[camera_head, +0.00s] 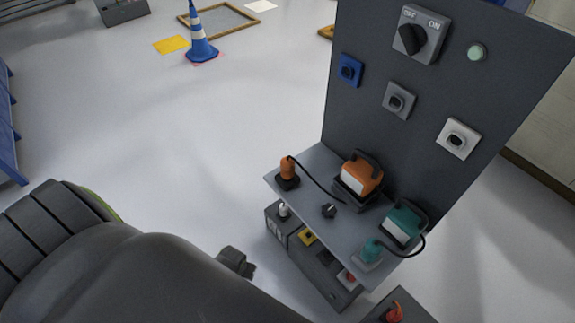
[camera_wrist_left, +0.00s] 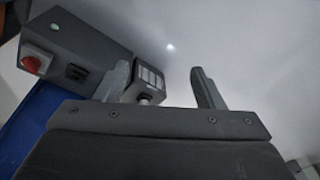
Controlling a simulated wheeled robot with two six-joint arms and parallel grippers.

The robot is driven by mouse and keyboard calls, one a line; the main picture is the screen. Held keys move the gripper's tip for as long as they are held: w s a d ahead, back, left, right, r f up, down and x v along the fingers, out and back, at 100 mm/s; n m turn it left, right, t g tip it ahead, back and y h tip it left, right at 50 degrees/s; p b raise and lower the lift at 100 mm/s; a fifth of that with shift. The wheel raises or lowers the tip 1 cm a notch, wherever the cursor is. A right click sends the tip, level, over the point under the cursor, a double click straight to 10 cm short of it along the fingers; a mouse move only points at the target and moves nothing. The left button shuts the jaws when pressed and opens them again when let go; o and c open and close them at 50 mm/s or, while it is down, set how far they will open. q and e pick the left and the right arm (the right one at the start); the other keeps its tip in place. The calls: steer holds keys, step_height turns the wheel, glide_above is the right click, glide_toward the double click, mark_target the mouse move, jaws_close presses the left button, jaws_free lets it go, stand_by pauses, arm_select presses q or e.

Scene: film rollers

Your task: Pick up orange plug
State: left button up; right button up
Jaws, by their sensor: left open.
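The orange plug (camera_head: 287,168) stands upright in a dark square holder near the left end of the grey shelf (camera_head: 316,163). A black cable runs from its top toward the orange device (camera_head: 361,178). My left gripper (camera_head: 237,262) shows only partly in the head view, below and left of the shelf, apart from the plug. In the left wrist view the fingers of my left gripper (camera_wrist_left: 162,82) are spread, with nothing held between them. The orange plug does not show in that view. My right gripper is not in view.
A teal device (camera_head: 404,224) and teal plug (camera_head: 371,249) stand at the shelf's right end. A dark upright panel (camera_head: 440,85) with sockets and a switch rises behind. A grey box with a red switch (camera_wrist_left: 33,65) shows in the wrist view. Open floor lies left of the shelf.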

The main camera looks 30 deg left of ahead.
arm_select(q)
steer(key=w+r+n+p, duration=0.1)
steer(key=w+r+n, duration=0.1)
steer(key=w+r, duration=1.3)
step_height(320, 180, up, 28)
steer(key=n+p, duration=0.2)
steer(key=n, duration=0.2)
glide_above(288, 160)
steer(key=s+d, duration=0.1)
steer(key=d, duration=0.1)
steer(key=shift+n, duration=0.3)
steer(key=f, duration=0.3)
steer(key=a+f+b, duration=0.1)
steer(key=f, duration=0.3)
steer(key=f+b, duration=0.1)
steer(key=f, duration=0.3)
steer(key=shift+w+a, duration=0.35)
steer(key=shift+w, duration=0.05)
steer(key=shift+w+a+f+p, duration=0.1)
steer(key=shift+f, duration=0.9)
steer(key=shift+w+a+f+p, duration=0.1)
steer(key=shift+a+f+p, duration=0.05)
steer(key=shift+f, duration=0.9)
steer(key=shift+w+a+f+p, duration=0.1)
steer(key=shift+f, duration=0.9)
steer(key=c, duration=1.1)
steer(key=shift+c, duration=0.3)
